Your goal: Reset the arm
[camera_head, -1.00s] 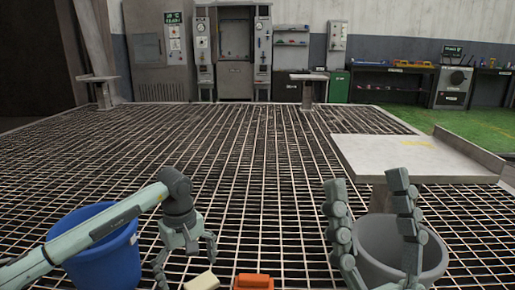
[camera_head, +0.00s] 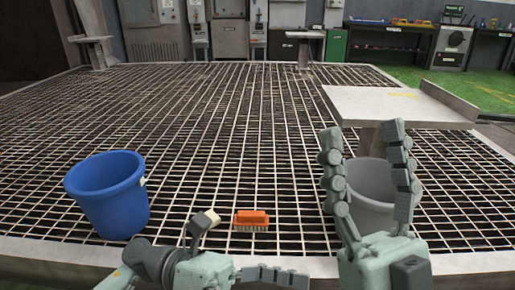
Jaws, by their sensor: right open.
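My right gripper (camera_head: 363,136) is upright at the lower right, in front of the grey bucket (camera_head: 372,180). Its two fingers are spread wide with nothing between them. My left gripper (camera_head: 254,248) is low at the bottom middle. One finger points up and the other points right, with a wide gap between them. An orange brush (camera_head: 251,219) lies on the grating beyond that gap. A small cream block (camera_head: 212,217) shows beside the upper tip of the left gripper's raised finger. I cannot tell whether they touch.
A blue bucket (camera_head: 107,195) stands on the left of the metal grating (camera_head: 230,120). A grey metal table (camera_head: 395,105) stands at the right behind the grey bucket. Cabinets and workbenches line the back. The grating's middle is clear.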

